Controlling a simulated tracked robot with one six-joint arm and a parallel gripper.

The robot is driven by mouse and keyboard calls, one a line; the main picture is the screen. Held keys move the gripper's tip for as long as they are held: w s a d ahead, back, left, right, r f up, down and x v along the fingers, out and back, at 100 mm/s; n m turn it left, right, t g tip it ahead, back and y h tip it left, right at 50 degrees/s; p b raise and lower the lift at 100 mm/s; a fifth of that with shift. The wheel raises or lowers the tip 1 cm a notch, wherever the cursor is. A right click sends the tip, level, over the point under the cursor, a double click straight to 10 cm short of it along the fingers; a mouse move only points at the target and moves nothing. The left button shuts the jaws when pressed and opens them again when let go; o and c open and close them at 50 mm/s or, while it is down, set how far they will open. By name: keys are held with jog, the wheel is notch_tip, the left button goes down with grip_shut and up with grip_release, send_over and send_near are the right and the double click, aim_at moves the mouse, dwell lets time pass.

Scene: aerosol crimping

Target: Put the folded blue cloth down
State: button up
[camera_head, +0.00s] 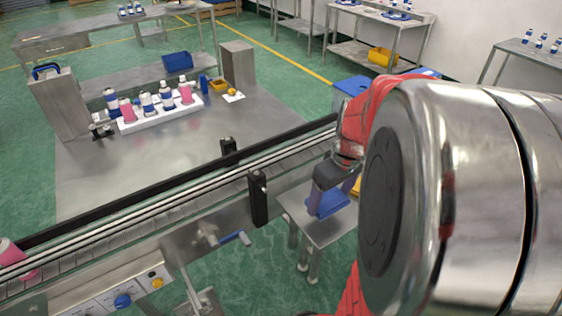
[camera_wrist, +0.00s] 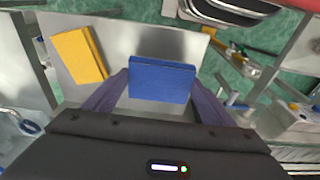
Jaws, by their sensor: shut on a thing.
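The folded blue cloth (camera_wrist: 161,80) is between the two fingers of my gripper (camera_wrist: 160,88) in the wrist view. The fingers press on its left and right edges, and the gripper is shut on it. In the head view the blue cloth (camera_head: 328,201) shows below my gripper (camera_head: 334,186), over a small metal side table (camera_head: 318,229). I cannot tell whether the cloth touches the table top. In the wrist view the table top (camera_wrist: 130,40) lies beyond and around the cloth.
A yellow folded cloth (camera_wrist: 79,55) lies on the side table, left of the blue one. The conveyor (camera_head: 165,205) runs close beside this table. A white tray of bottles (camera_head: 160,116) stands on the bench behind. The table top between the cloths is bare.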

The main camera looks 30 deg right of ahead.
aim_at(328, 209)
jog(key=shift+f, duration=0.4)
jog(key=shift+f, duration=1.85)
jog(key=shift+f, duration=0.3)
jog(key=o, duration=0.7)
jog(key=shift+s, duration=0.1)
jog(key=o, duration=0.3)
jog(key=shift+a+f, duration=0.15)
jog(key=shift+r, duration=0.45)
jog(key=r, duration=0.4)
jog(key=s+r, duration=0.1)
jog(key=r, duration=0.7)
jog(key=shift+s, duration=0.3)
